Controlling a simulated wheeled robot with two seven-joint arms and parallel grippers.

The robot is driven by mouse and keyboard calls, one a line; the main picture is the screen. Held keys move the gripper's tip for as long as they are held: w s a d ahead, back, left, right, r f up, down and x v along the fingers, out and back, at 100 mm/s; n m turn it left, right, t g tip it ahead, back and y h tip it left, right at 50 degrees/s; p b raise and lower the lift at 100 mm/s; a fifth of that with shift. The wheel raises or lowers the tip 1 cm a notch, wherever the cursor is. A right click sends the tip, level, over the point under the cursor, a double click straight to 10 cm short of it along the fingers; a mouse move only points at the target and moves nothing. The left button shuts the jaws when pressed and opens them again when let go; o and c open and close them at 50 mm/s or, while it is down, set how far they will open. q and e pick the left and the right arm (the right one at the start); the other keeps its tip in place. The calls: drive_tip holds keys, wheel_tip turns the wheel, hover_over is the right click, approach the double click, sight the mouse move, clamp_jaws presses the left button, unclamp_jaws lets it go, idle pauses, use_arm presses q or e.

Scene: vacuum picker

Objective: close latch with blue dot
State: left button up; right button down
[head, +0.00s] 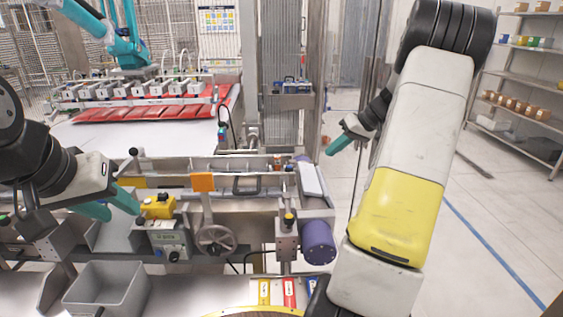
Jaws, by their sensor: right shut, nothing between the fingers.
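The machine (270,208) with a metal frame stands in the middle of the head view. An upright latch-like post with a black knob and a yellow mark (289,217) is on its front right. Another black-knobbed post (134,153) is at its back left. I cannot make out a blue dot on any latch. My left gripper (112,208) has teal fingers spread apart, empty, beside the yellow box on the machine's left side. My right gripper (338,146) is shut and empty, in the air to the right of the machine's far right corner.
A handwheel (215,240), an orange plate (203,182), a yellow box (158,206) and a purple cylinder (318,241) are on the machine. A grey bin (108,287) sits at front left. Shelves (520,90) stand at right. The floor at right is clear.

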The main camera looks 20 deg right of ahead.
sight(291, 167)
idle(0.3)
drive_tip(key=x, duration=0.9)
drive_tip(key=shift+a+f, duration=0.1)
drive_tip(key=shift+f, duration=0.05)
drive_tip(key=a, duration=0.3)
drive_tip(key=shift+w+a, duration=0.1)
drive_tip(key=shift+w, duration=0.05)
drive_tip(key=shift+a, duration=0.5)
